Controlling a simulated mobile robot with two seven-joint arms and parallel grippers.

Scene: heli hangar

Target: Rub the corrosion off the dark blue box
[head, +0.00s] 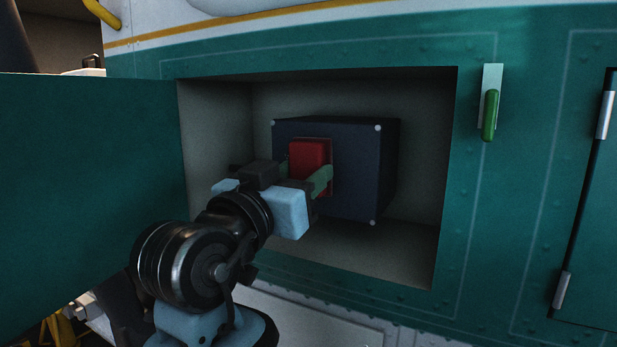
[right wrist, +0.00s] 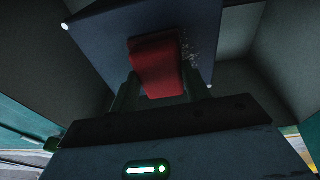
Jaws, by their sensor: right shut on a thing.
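The dark blue box (head: 358,165) sits inside an open recess in the green helicopter side, with pale studs at its corners. It also shows in the right wrist view (right wrist: 110,40). My right gripper (head: 308,172) is shut on a red block (head: 311,153) and holds it at the front face of the box. The red block also shows in the right wrist view (right wrist: 158,68), between the two fingers, against the box face. Pale speckles of corrosion (right wrist: 191,50) show on the face just right of the block. The block hides part of the face. My left gripper is not in view.
The recess (head: 412,245) has grey walls with free room around the box. An open green door panel (head: 85,190) stands at the left. A green handle (head: 490,115) hangs on the right of the opening. Another closed panel with hinges (head: 595,200) is at the far right.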

